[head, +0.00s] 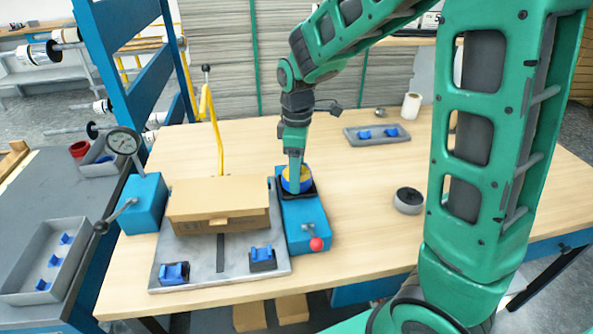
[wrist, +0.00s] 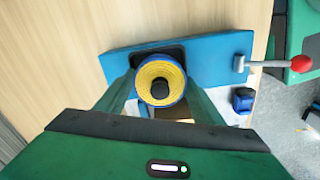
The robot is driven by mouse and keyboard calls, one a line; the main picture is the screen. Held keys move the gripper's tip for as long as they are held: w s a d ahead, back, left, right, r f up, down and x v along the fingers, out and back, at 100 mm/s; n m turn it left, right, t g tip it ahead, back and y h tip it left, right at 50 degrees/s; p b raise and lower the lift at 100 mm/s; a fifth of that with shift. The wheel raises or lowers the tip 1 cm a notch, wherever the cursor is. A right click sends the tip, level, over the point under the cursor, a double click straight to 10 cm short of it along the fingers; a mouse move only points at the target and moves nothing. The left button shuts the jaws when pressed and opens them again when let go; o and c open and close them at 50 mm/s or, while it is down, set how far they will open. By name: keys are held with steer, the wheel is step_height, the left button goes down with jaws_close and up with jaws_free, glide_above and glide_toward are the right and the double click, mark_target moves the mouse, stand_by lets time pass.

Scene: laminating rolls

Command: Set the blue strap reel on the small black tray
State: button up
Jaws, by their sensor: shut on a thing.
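The blue strap reel (head: 305,184) has blue rims and a yellow winding; in the wrist view (wrist: 141,85) I look into its round end, with a dark centre. My gripper (head: 296,180) points down and is shut on the reel, with a finger on each side of it in the wrist view (wrist: 160,92). The small black tray (head: 311,194) lies on a blue block (head: 306,222); in the wrist view its dark edge (wrist: 138,59) shows behind the reel. The reel is at the tray, but I cannot tell whether it touches it.
A cardboard box (head: 217,203) stands on a grey plate left of the block. A red-knobbed lever (head: 316,243) sits at the block's front. A grey tray (head: 377,134) with blue pieces and a dark-topped roll (head: 408,201) are to the right. Bare table lies between.

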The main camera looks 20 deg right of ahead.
steer(key=shift+f, duration=0.4)
stand_by(0.5)
steer(key=o, duration=0.9)
steer(key=shift+r, duration=5.5)
steer(key=shift+d, duration=0.1)
steer(key=s+d+m, duration=1)
steer(key=s+d, duration=0.3)
steer(key=s+d+f+m, duration=0.1)
steer(key=s+m, duration=0.2)
steer(key=s, duration=0.1)
steer(key=s+d+f+m, duration=0.2)
steer(key=s, duration=0.2)
steer(key=s+d+f+m, duration=0.1)
steer(key=s+m, duration=0.2)
steer(key=s, duration=0.2)
steer(key=shift+s+d+f+m, duration=0.1)
steer(key=shift+d+f+m, duration=0.1)
steer(key=shift+f+m, duration=0.1)
